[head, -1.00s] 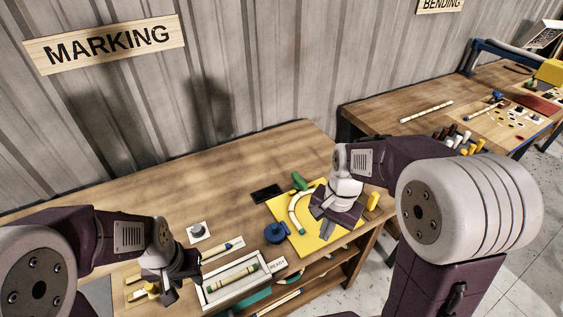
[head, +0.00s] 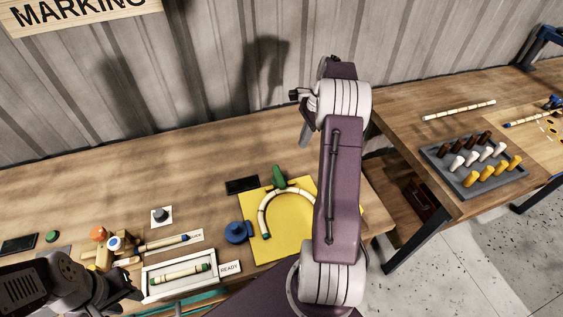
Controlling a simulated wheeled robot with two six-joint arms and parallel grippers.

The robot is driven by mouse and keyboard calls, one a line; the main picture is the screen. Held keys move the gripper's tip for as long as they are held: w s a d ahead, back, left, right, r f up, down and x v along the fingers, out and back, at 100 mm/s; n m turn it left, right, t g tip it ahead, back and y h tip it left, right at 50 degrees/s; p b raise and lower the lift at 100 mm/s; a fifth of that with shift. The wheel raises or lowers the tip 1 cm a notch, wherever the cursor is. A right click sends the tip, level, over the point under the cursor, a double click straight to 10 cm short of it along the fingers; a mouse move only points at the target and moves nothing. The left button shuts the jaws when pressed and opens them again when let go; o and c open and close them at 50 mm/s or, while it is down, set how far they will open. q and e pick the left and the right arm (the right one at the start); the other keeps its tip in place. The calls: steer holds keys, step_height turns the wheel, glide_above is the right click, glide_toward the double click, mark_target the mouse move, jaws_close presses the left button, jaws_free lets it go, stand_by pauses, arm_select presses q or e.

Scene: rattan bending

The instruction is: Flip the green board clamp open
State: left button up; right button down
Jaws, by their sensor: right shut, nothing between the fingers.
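The green board clamp (head: 279,176) is at the back edge of the yellow board (head: 282,241), just behind the top of a curved rattan piece (head: 265,211). Its green lever points up and back, away from the board's middle. My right gripper (head: 306,134) is shut and empty. It hangs in the air, appearing above and right of the clamp and apart from it. My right arm hides the right part of the board. My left gripper (head: 128,287) is low at the left, near the tray; its dark fingers are too unclear to tell open from shut.
A blue round object (head: 237,232) sits at the board's left edge. A black flat item (head: 242,185) lies behind it. A white tray (head: 150,293) holds a straight rattan piece (head: 180,274). A rack of pegs (head: 440,157) stands on the right table. The bench behind the board is clear.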

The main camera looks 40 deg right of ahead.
mark_target(279, 179)
steer(key=shift+s+r, duration=0.15)
steer(key=shift+s, duration=0.05)
steer(key=x, duration=0.9)
steer(key=shift+a, duration=0.1)
steer(key=a, duration=0.1)
steer(key=a+p, duration=0.1)
steer(key=w+a+f, duration=0.1)
steer(key=shift+w+a, duration=0.15)
steer(key=shift+a, duration=0.35)
steer(key=shift+d+f, duration=0.1)
